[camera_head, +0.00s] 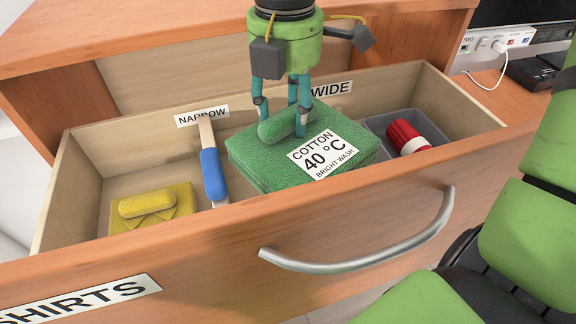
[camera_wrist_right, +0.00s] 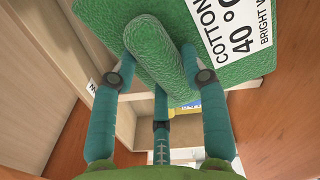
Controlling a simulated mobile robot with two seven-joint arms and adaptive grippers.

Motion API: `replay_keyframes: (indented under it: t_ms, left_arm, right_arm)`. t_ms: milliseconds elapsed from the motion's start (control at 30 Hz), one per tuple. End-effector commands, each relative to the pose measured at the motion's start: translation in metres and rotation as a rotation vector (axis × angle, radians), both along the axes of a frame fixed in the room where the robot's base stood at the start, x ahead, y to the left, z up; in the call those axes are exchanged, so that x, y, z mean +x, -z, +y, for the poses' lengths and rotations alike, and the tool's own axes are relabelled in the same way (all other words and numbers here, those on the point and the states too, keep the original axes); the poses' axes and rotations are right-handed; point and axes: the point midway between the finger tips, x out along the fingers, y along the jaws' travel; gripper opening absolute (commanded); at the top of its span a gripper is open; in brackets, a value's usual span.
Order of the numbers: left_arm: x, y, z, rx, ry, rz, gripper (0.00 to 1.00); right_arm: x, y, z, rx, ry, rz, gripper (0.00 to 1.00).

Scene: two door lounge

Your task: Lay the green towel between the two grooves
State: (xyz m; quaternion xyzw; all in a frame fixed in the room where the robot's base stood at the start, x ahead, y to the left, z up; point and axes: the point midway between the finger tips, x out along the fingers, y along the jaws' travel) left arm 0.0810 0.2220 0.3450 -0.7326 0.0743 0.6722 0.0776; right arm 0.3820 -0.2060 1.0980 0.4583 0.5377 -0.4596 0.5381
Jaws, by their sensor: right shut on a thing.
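The green towel (camera_head: 250,153) is a folded, textured block with a roll on top and a white "COTTON 40 °C" label. My right gripper (camera_head: 288,120) points down from above, its teal fingers shut on the towel's roll; this grip also shows in the right wrist view (camera_wrist_right: 160,65). The towel appears over the drawer's middle, below the WIDE label (camera_head: 332,89) and right of the blue-handled divider (camera_head: 214,175). I cannot tell whether it hangs or rests on the floor. The grooves are not clearly visible. My left gripper is not in view.
The open wooden drawer (camera_head: 130,256) has a curved metal handle. A yellow folded cloth (camera_head: 170,222) lies left, and a grey tray (camera_head: 381,120) with a red-and-white roll (camera_head: 403,136) stands right. A NARROW label (camera_head: 202,116) marks the back wall. A green chair (camera_head: 525,235) stands at right.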

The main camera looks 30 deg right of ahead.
Motion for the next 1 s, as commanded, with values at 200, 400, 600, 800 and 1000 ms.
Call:
replay_keyframes:
  t_ms: [200,400,600,800,1000]
  left_arm:
    - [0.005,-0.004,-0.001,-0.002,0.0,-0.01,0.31]
    - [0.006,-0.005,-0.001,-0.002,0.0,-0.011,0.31]
    - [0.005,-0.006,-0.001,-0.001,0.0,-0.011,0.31]
    - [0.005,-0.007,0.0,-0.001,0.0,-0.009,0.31]
    - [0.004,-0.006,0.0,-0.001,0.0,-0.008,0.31]
  right_arm:
    - [-0.001,0.054,0.0,0.0,-0.001,0.005,0.0]
    - [0.0,0.075,0.0,0.0,0.002,0.0,0.0]
    - [0.0,0.101,0.0,-0.001,0.001,0.004,0.0]
    - [0.0,0.117,0.0,0.001,0.001,-0.001,0.0]
    - [0.001,0.116,0.0,0.001,0.002,-0.002,0.0]
